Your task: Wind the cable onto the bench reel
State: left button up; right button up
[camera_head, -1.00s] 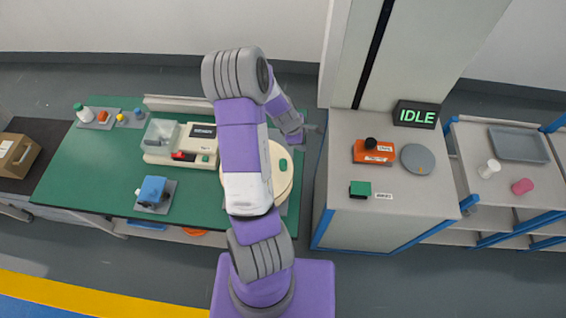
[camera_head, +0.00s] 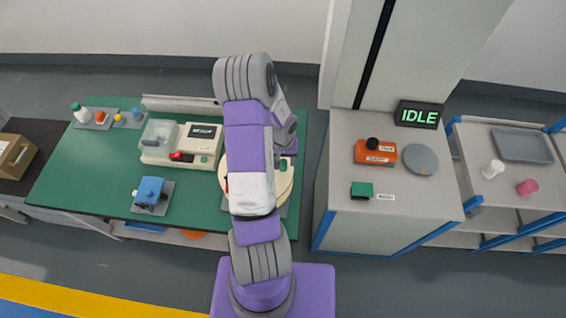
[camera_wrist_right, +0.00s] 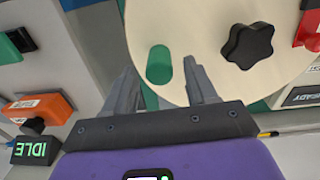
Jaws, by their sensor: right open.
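The bench reel is a cream disc (camera_head: 287,190) on the right end of the green bench, partly hidden by my right arm. In the right wrist view the disc (camera_wrist_right: 205,35) carries a black star knob (camera_wrist_right: 247,46) and a green oval piece (camera_wrist_right: 158,72) near its rim. My right gripper (camera_wrist_right: 160,63) is open, its two fingers on either side of the green piece and apart from it in the picture; I cannot tell the depth gap. The head view mostly hides this gripper behind my arm. My left gripper is out of view. I cannot make out the cable.
A cream machine with a clear cover (camera_head: 159,138) and a blue device (camera_head: 151,192) stand on the bench. To the right, past a gap, a grey cabinet (camera_head: 345,222) holds an orange block (camera_head: 376,151), a green block (camera_head: 361,189) and an IDLE sign (camera_head: 418,115).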

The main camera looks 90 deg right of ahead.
jog(key=shift+f, duration=0.9)
grip_shut()
